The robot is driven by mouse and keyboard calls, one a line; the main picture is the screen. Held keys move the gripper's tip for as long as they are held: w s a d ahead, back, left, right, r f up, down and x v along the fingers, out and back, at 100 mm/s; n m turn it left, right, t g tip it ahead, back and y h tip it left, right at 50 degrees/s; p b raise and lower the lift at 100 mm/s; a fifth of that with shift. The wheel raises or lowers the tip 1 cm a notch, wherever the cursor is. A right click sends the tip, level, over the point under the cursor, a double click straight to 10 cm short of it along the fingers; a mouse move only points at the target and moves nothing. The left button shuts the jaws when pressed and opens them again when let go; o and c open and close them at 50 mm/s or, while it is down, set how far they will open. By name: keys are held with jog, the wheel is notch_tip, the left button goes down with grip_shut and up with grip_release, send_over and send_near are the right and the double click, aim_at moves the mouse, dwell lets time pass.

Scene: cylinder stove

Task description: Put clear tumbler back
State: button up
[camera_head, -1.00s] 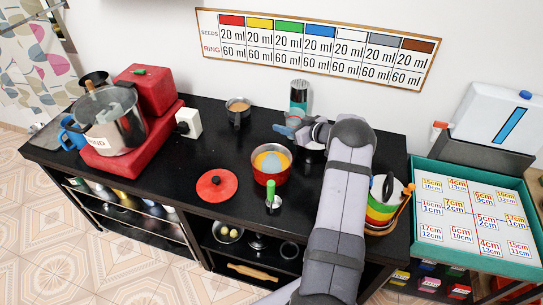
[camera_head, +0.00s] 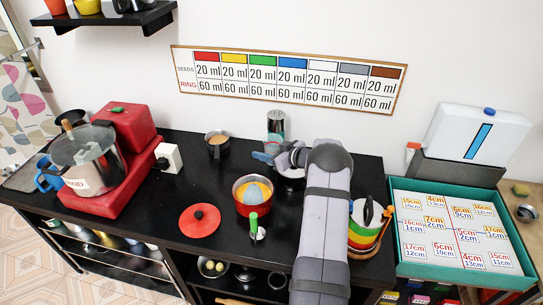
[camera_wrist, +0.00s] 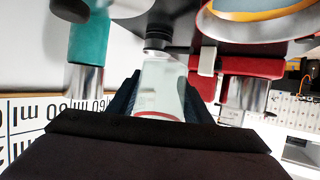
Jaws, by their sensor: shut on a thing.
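The clear tumbler (camera_wrist: 160,85) is between the two dark fingers of my gripper (camera_wrist: 160,98) in the wrist view. It is pale and see-through, with a red ring at the end near the camera. In the head view my gripper (camera_head: 268,157) is at the back of the black counter (camera_head: 130,222), just in front of a silver and teal cylinder (camera_head: 276,124). The tumbler is small and hard to make out there. I cannot tell whether it touches the counter.
A red pot (camera_head: 240,200) stands left of my arm, with a red lid (camera_head: 200,220) beside it. A small dark pot (camera_head: 217,150) stands behind. A wall shelf (camera_head: 120,20) holding cups is at upper left.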

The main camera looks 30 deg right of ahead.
notch_tip(320, 180, up, 2)
jog(key=shift+r+p, duration=0.1)
jog(key=shift+p, duration=0.45)
